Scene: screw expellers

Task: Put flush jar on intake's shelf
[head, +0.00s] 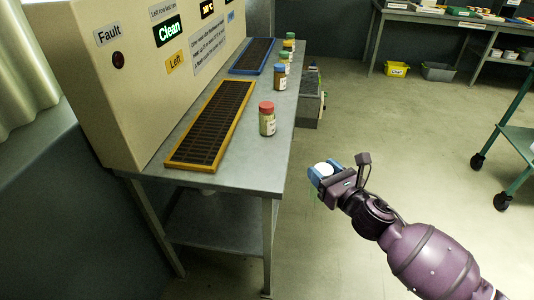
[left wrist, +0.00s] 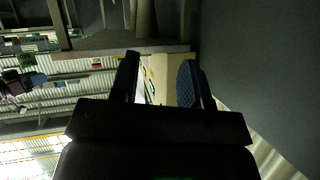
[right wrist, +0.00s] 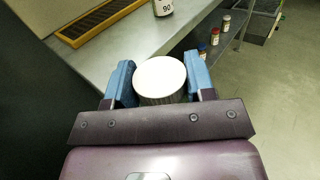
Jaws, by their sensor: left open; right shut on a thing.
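My right gripper (head: 326,174) is shut on a white-lidded jar (head: 323,168), held in the air to the right of the metal table. In the right wrist view, the jar's round white lid (right wrist: 160,77) sits between the two blue fingers. Its label is hidden, so I cannot tell whether it is the flush jar. My left gripper (left wrist: 160,82) is open and empty in the left wrist view; it is out of the head view. The metal table's lower shelf (head: 215,222) looks bare at its near end. No sign reading intake is legible.
A red-lidded jar (head: 267,120) and several other jars stand along the table top (head: 236,172). Yellow-framed (head: 212,122) and blue-framed (head: 252,57) grates lie before a cream machine (head: 130,110). A green cart (head: 518,140) stands right. Floor between is clear.

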